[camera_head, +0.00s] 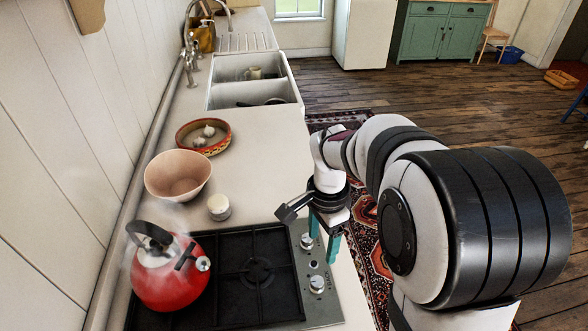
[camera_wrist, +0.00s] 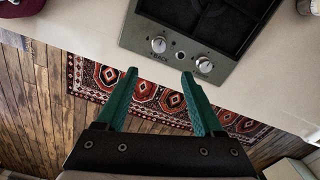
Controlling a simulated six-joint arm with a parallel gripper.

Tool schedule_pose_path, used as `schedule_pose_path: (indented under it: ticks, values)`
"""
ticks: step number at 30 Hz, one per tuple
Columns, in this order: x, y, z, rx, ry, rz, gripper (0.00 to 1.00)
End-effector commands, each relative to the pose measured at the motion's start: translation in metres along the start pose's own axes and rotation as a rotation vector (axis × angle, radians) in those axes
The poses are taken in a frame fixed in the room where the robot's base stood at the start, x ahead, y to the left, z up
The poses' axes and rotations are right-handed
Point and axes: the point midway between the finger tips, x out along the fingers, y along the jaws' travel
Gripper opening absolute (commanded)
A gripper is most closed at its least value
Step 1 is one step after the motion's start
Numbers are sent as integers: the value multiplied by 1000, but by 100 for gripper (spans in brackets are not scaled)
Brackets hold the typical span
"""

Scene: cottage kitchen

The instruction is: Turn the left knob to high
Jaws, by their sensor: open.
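The hob's left knob (camera_head: 317,284) is a round silver knob on the front strip, the one nearer me in the head view. In the wrist view the left knob (camera_wrist: 158,45) has a label reading BACK beside it. The right knob (camera_head: 306,241) also shows in the wrist view (camera_wrist: 204,65). I cannot read either knob's setting. My gripper (camera_head: 323,249) has two teal fingers pointing down, spread apart with nothing between them. It hangs near the hob's front edge, apart from both knobs. In the wrist view my gripper (camera_wrist: 159,74) lies below the left knob.
A steaming red kettle (camera_head: 171,278) stands on the left of the black-grated hob (camera_head: 232,300). A white jar (camera_head: 218,208), pink bowl (camera_head: 178,178) and shallow dish (camera_head: 193,149) stand beyond it. A patterned rug (camera_wrist: 165,98) lies on the floor before the counter.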

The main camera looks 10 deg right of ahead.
Motion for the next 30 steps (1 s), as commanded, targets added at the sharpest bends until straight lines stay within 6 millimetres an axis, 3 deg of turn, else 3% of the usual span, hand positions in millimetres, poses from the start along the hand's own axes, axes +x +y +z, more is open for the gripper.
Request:
schedule_pose_path:
  ticks: [9,15,21,28,30]
  values:
    - [89,3,2,-2,-4,9,69]
    - [133,3,2,-3,-3,5,69]
    - [148,2,1,-2,-2,2,69]
    - [149,2,1,-3,-2,1,69]
    - [149,2,1,-3,-2,2,58]
